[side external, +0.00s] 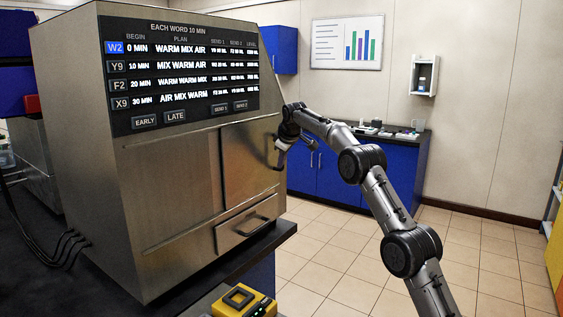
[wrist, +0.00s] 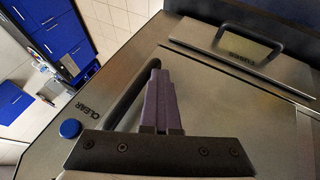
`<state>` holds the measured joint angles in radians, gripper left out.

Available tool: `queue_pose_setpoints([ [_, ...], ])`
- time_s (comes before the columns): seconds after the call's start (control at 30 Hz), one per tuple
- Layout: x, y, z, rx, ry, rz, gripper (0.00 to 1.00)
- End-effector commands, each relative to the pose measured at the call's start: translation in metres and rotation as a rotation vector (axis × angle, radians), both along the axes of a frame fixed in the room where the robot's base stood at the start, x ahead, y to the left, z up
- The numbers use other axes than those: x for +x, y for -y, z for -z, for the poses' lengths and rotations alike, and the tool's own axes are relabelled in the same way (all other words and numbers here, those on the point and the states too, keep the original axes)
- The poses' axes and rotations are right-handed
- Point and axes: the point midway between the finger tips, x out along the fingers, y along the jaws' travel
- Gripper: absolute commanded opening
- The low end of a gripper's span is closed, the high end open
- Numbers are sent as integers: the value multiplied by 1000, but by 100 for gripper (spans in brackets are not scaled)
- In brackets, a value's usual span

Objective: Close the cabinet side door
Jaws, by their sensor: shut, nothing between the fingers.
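The steel cabinet (side external: 175,190) fills the left half of the side external view, with a lit screen on its upper front. A flat steel door panel (side external: 248,158) lies below the screen at the right; it looks nearly flush, and I cannot tell whether a small gap remains. It also shows in the wrist view (wrist: 235,105). A dark bar handle (wrist: 128,97) shows there, partly hidden behind my fingers. My gripper (side external: 279,166) is by the right edge of the panel. In the wrist view my gripper (wrist: 157,78) is shut and empty, beside the handle; contact is unclear.
A drawer (side external: 245,226) with a dark handle sits below the panel. A blue button (wrist: 70,128) labelled CLEAR is left of my fingers in the wrist view. A yellow device (side external: 243,300) stands in front. Blue cupboards (side external: 340,180) stand behind; the tiled floor is open.

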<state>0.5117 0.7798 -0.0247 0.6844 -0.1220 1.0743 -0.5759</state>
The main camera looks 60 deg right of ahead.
Motion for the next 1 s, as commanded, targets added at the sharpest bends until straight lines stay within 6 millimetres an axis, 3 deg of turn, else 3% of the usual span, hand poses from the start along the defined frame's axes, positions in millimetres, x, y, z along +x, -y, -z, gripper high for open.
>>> queue_pose_setpoints([
  [0.03, -2, 7, 0, -14, 4, 9, 0],
  [0.17, -4, -3, -1, -11, 2, 8, 0],
  [0.4, -11, -43, -4, -3, 1, -2, 0],
  [0.7, -40, -67, -57, -3, 3, 0, 0],
  [1.0, -53, -78, -79, 0, 0, -1, 0],
])
